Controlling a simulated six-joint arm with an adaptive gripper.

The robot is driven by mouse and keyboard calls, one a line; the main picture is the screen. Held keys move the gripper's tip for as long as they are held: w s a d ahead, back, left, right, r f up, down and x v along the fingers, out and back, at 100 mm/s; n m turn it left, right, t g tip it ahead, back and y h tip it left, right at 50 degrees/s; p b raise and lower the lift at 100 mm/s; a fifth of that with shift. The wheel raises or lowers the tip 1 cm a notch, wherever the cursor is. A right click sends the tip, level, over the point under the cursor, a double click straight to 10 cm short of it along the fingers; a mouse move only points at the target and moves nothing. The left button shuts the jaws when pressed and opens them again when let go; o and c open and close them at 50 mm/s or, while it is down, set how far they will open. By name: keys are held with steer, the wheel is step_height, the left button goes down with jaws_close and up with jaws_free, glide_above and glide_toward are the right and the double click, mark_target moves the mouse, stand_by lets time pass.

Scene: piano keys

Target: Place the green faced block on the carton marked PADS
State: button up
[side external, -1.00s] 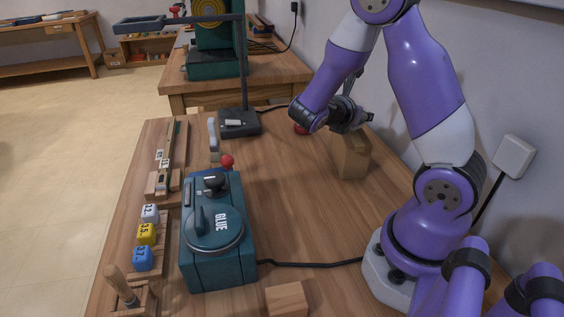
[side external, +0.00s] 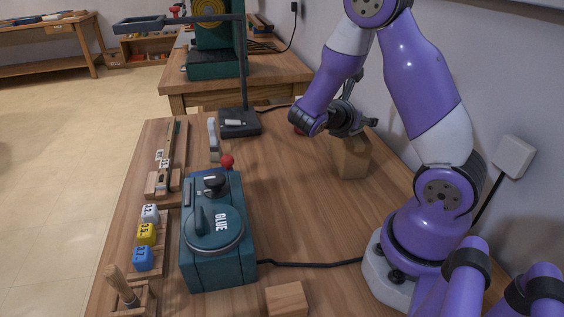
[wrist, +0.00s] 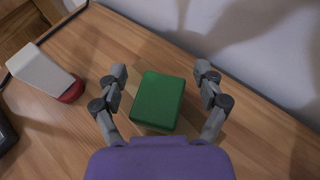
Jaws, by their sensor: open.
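The green faced block (wrist: 158,101) lies between the spread fingers of my gripper (wrist: 161,72) in the wrist view, its green face towards the camera. I see clear gaps on both sides of it. In the side view my gripper (side external: 364,122) is just above a tan block-like body (side external: 353,160) near the wall. The gripper covers the top of this body, so no green shows there. I cannot read a PADS mark in any view, so I cannot pick out that carton.
A teal GLUE pot (side external: 215,240) stands at the bench's centre front. A small wooden block (side external: 287,299) is at the front edge. Numbered cubes (side external: 147,234) line the left. A pale object with a red base (wrist: 45,75) stands left of my gripper. Bench between pot and block is clear.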

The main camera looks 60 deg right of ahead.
steer(key=a+r+m+t+y, duration=0.3)
steer(key=a+m+y, duration=0.3)
steer(key=a, duration=0.7)
steer(key=a+r+m+t+y, duration=0.4)
steer(key=a+m+y, duration=0.3)
steer(key=a+m, duration=0.4)
steer(key=shift+w+a+r+y, duration=0.2)
steer(key=shift+a+r+y, duration=0.1)
steer(key=shift+a, duration=0.75)
